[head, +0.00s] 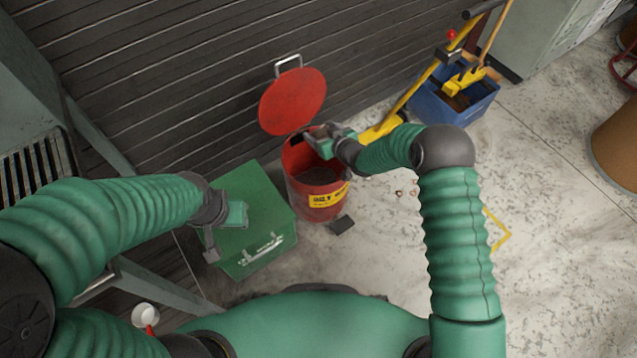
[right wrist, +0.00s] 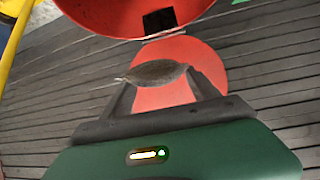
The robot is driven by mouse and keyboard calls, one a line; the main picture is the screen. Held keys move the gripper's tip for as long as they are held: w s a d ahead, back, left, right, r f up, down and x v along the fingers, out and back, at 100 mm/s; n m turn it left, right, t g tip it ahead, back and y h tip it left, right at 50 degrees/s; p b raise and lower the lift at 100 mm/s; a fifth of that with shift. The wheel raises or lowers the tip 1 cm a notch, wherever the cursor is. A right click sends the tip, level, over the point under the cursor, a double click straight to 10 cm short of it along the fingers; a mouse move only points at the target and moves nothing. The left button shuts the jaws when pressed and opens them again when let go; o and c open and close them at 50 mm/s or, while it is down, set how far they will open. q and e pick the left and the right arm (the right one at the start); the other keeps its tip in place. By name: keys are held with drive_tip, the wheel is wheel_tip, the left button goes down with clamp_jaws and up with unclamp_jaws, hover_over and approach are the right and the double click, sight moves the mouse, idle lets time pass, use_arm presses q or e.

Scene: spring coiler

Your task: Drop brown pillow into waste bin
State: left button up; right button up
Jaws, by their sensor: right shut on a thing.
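The red waste bin (head: 311,196) with a yellow label stands by the dark slatted wall, its round red lid (head: 293,102) open. My right gripper (head: 312,136) is over the bin's opening at its back rim. In the right wrist view the right gripper (right wrist: 158,82) is shut on the brown pillow (right wrist: 157,73), a small greyish-brown, pointed-ended piece. The bin (right wrist: 110,12) and lid (right wrist: 178,92) show beyond it. I cannot make out the pillow in the head view. My left gripper (head: 222,232) is above a green box, and its jaw opening is unclear.
The green metal box (head: 262,205) stands left of the bin. A blue mop bucket (head: 452,105) with yellow parts is at the upper right. A small dark block (head: 342,225) lies on the floor before the bin. A white cup (head: 145,315) is at lower left. Floor at right is mostly clear.

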wheel_tip(320, 180, down, 6)
drive_tip(key=b, duration=0.4)
drive_tip(key=shift+d+r, duration=0.1)
drive_tip(key=o, duration=1.5)
drive_tip(key=p+v, duration=0.7)
drive_tip(key=v, duration=1)
drive_tip(key=shift+w+d+p, duration=0.1)
drive_tip(key=shift+d+p, duration=0.05)
drive_tip(key=shift+p, duration=0.2)
